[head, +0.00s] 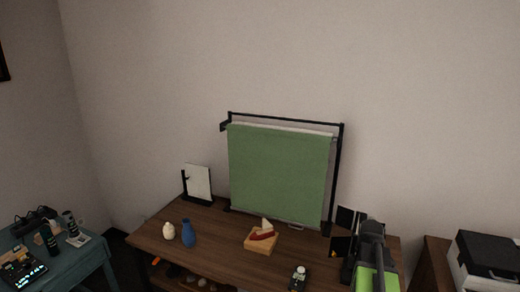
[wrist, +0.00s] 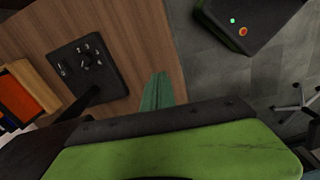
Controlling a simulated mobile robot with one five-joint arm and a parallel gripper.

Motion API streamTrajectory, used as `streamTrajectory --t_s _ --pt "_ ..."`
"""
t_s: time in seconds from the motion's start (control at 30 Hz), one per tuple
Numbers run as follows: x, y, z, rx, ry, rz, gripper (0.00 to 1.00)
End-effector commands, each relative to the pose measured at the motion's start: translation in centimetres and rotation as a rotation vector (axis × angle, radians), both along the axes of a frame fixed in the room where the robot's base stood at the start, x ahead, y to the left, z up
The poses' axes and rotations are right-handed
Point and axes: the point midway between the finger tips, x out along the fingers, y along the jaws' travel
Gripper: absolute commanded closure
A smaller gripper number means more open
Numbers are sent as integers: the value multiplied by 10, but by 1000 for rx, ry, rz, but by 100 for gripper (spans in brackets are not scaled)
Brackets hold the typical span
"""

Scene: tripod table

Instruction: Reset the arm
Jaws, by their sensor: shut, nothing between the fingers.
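My gripper (wrist: 157,90) is at the middle of the wrist view, where its narrow green fingers show together past the black and green body of my arm. It is shut and empty. In the head view my dark grey and green arm stands at the lower right, in front of the right end of the wooden table (head: 215,232). The fingers cannot be made out clearly in the head view. In the wrist view the wooden tabletop lies below the gripper, with grey floor to its right.
The table holds a cream vase (head: 168,231), a blue vase (head: 188,233), a wooden tissue box (head: 260,245), a small dark device (head: 298,278) and a green screen on a black stand (head: 278,175). A blue-green side table (head: 75,264) stands left; a black box (head: 490,252) sits right.

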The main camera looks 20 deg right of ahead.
Motion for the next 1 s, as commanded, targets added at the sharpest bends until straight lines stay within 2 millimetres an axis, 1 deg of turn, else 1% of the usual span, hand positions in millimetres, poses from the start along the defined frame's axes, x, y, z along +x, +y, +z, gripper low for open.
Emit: streamTrajectory --t_s 0.03,0.07,0.1,0.17,0.2,0.27,0.3,0.37,0.4,0.5,0.53,0.6,0.7,0.8,0.9,1.0 --pt "17 37 0 0 0 51 100" --pt "26 58 0 0 0 72 100" --pt "37 87 0 0 0 93 100" --pt "49 128 0 0 0 106 100" --pt "55 154 0 0 0 108 100" --pt "60 192 0 0 0 95 100" --pt "62 216 0 0 0 79 100" --pt "63 249 0 0 0 43 100" --pt "62 270 0 0 0 9 100" --pt "55 313 0 0 0 -125 100" --pt "53 321 0 0 0 -176 100" --pt "48 327 0 0 0 -312 100" --pt "44 325 0 1 0 -514 100" --pt "43 325 0 1 0 -679 100" --pt "44 325 0 1 0 -791 100" --pt "44 323 0 1 0 -832 100"
